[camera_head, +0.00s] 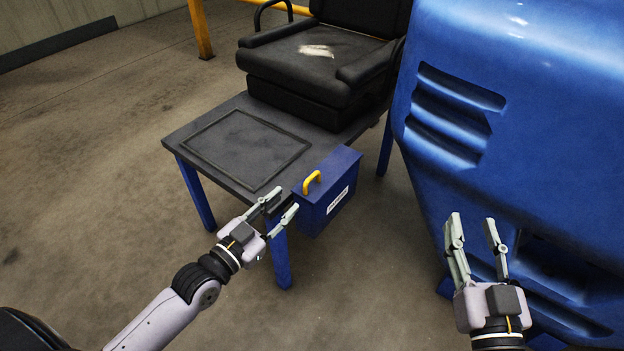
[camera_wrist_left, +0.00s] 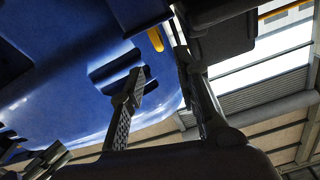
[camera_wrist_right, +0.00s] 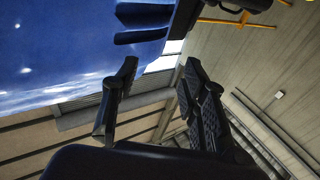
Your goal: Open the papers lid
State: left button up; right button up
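The papers box is a dark blue box (camera_head: 322,208) with a white label. It hangs at the right edge of the dark table in the head view. Its lid (camera_head: 338,166) looks closed and carries a yellow handle (camera_head: 312,182). My left gripper (camera_head: 281,203) is open and empty, just left of the handle. Whether it touches the box cannot be told. In the left wrist view, a yellow piece (camera_wrist_left: 156,39), likely the handle, shows beyond the open fingers. My right gripper (camera_head: 473,219) is open and empty, well to the right of the box.
The table (camera_head: 205,136) has blue legs and a raised rectangular outline on top. A black seat (camera_head: 305,65) stands at its back. A large blue machine body (camera_head: 530,110) fills the right side, close to my right gripper. The floor at left is clear.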

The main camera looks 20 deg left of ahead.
aim_at(305, 183)
pick_arm(q)
jog(key=b+x, duration=0.2)
jog(key=x, duration=0.7)
jog(key=shift+w+f, duration=0.1)
jog(key=shift+w, duration=0.25)
jog(key=shift+w+d, duration=0.3)
jog(key=shift+w, duration=0.35)
pick_arm(e)
jog(key=s+r+t+y, duration=0.2)
jog(key=s+r+t, duration=0.2)
jog(key=r, duration=0.6)
jog(key=shift+s+t, duration=0.3)
jog(key=shift+t, duration=1)
pick_arm(q)
jog(key=shift+c, duration=0.5)
grip_shut()
pick_arm(e)
jog(key=shift+f, duration=0.1)
